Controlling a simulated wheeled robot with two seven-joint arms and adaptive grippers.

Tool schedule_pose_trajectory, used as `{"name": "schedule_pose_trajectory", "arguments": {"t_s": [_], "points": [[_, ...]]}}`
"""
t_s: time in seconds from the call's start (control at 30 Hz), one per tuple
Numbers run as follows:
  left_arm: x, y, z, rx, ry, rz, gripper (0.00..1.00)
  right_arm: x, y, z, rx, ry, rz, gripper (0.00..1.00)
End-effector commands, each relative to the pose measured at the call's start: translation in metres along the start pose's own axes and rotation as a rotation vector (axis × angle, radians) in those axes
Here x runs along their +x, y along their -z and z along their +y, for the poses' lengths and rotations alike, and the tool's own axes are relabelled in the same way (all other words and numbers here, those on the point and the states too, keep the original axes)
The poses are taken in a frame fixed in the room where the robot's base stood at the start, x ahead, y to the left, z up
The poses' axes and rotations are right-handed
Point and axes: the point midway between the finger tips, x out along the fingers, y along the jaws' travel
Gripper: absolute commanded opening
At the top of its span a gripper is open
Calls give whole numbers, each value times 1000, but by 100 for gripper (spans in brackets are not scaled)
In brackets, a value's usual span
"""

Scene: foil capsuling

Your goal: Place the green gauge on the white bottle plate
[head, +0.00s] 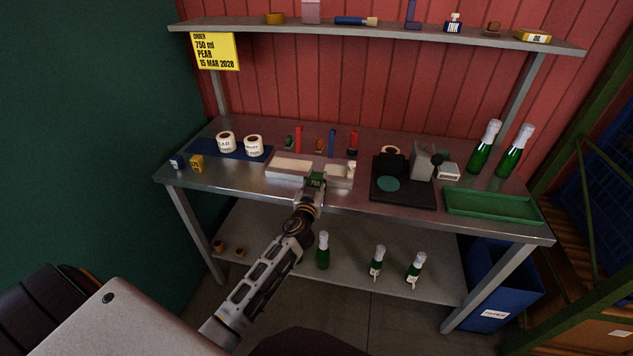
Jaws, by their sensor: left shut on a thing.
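The green gauge (316,180), a small dark green block with pale marking, is at the tip of my left gripper (314,187). The gripper is shut on it, at the front edge of the steel bench, in front of a pale tray (289,167). A second pale piece (339,174) lies just right of the gauge. I cannot tell surely which pale surface is the white bottle plate. A black-based device (403,196) with a round green disc (388,184) stands further right. The fingers are small and partly hidden by the wrist. My right gripper is not in view.
Label rolls (253,146) stand on a blue mat at the back left. Several small coloured tools stand behind the pale tray. A green tray (492,206) and two foil-topped bottles (512,152) are at the right. More bottles (322,251) stand on the lower shelf.

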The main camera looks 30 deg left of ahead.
Motion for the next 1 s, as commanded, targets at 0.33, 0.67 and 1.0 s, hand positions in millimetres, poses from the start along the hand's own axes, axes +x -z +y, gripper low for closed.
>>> {"name": "schedule_pose_trajectory", "arguments": {"t_s": [0.33,0.67,1.0], "points": [[0,-3,0,0,0,0,34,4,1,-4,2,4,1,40],[0,-2,0,0,0,0,53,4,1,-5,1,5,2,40],[0,0,0,1,0,0,53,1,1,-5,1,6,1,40]]}}
